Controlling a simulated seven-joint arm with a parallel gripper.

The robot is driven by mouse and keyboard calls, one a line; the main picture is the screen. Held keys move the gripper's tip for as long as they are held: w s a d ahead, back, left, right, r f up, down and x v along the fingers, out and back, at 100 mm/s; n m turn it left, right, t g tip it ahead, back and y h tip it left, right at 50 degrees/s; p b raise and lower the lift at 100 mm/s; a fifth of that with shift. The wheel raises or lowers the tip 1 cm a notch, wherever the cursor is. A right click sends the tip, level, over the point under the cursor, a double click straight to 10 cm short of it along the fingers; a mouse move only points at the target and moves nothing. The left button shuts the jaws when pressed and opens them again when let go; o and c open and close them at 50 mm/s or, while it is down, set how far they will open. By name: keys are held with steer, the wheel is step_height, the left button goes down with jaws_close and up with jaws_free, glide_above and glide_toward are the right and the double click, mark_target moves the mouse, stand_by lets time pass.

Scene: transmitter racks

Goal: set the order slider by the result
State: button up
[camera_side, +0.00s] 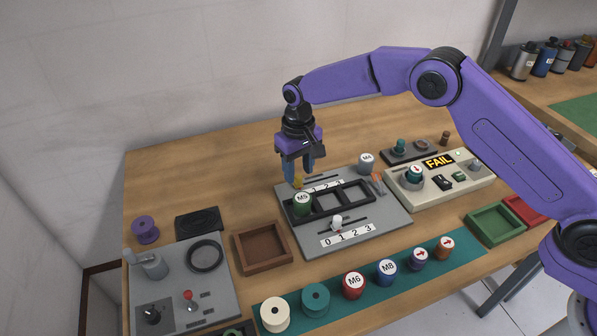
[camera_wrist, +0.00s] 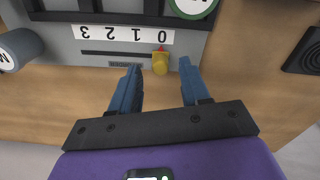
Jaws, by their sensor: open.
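The grey slider board (camera_side: 388,222) stands mid-table. Its rear slider has a yellow knob (camera_side: 298,181) beside a 0 to 3 strip; in the wrist view the yellow knob (camera_wrist: 160,63) is at the 0 end, with a small red pointer. A front slider has a white knob (camera_side: 337,221), roughly by the 1 of its own 0 to 3 strip (camera_side: 347,236). My gripper (camera_side: 298,172) is open above the rear slider, also seen in the wrist view (camera_wrist: 158,68); its fingertips are on either side of the yellow knob, with gaps. A result display (camera_side: 438,161) reads FAIL.
A green M5 can (camera_side: 302,204) stands in the board's left compartment; the other compartments look empty. A grey M4 can (camera_side: 366,162) stands behind right. A brown tray (camera_side: 262,247) is to the left. Several cans stand along the front mat (camera_side: 395,295).

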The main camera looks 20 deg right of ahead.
mark_target(322, 179)
steer(key=shift+f, duration=0.8)
steer(key=shift+c, duration=0.3)
jaws_close()
steer(key=shift+d, duration=3.25)
steer(key=shift+o, duration=0.3)
jaws_free()
steer(key=shift+r, duration=0.15)
step_height(322, 179, up, 17)
